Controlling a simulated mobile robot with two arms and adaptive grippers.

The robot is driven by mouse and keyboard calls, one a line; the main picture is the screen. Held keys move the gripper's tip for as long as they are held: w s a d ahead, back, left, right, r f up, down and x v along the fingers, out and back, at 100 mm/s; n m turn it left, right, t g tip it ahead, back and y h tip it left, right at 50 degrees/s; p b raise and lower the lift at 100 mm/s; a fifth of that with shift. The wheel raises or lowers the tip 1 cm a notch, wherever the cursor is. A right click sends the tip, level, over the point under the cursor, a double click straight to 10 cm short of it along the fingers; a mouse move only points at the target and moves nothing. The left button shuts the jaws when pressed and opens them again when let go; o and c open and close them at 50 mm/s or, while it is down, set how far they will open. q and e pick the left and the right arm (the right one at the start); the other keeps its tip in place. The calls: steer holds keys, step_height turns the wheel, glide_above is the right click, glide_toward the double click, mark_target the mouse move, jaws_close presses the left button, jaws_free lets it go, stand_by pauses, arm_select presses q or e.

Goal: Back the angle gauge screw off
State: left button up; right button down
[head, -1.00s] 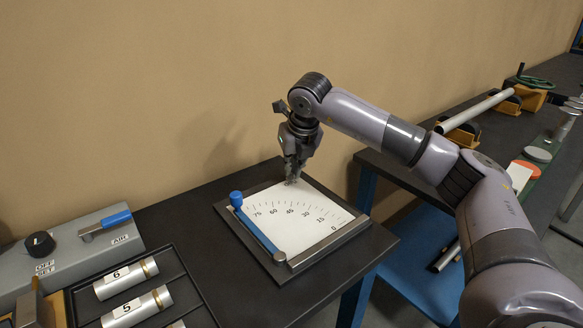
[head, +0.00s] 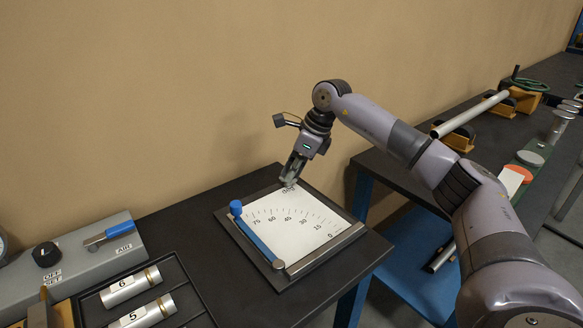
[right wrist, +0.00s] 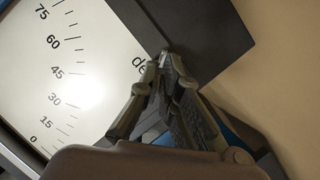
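The angle gauge (head: 300,232) is a white plate with a degree scale on a dark base, lying on the dark table. A blue arm (head: 258,236) lies along its left side, with a blue knob-headed screw (head: 236,208) standing at the arm's far end. My right gripper (head: 288,184) points down at the gauge's far corner, near the "deg" lettering, apart from the blue screw. Its fingertips look closed together with nothing between them; in the right wrist view (right wrist: 162,62) they sit just beside the lettering. The screw is outside the wrist view. My left gripper is not in view.
A grey panel (head: 85,262) with a black knob and blue AIR lever stands at the left. A black tray (head: 185,290) with numbered cylinders is in front of it. Another bench at right carries a rod (head: 470,114) on supports. The wall is close behind the gauge.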

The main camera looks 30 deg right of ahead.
steer(key=n+g+p, duration=0.1)
steer(key=n, duration=0.1)
steer(key=n+p, duration=0.1)
steer(key=n, duration=0.1)
steer(key=shift+w+f+n+g+y, duration=0.1)
steer(key=shift+n+g+y, duration=0.2)
steer(key=shift+g+y, duration=0.1)
steer(key=shift+d+f+n+g+p, duration=0.15)
steer(key=shift+n+g+p, duration=0.2)
steer(key=shift+n, duration=0.65)
steer(key=shift+a+f+n+g+p, duration=0.1)
steer(key=shift+n+g, duration=0.35)
steer(key=shift+n, duration=0.55)
steer(key=c, duration=1.8)
jaws_free()
steer(key=shift+w, duration=0.15)
steer(key=shift+d+r, duration=0.1)
steer(key=shift+r, duration=0.05)
steer(key=v, duration=1.1)
steer(key=shift+d+r, duration=0.25)
steer(key=shift+r, duration=0.1)
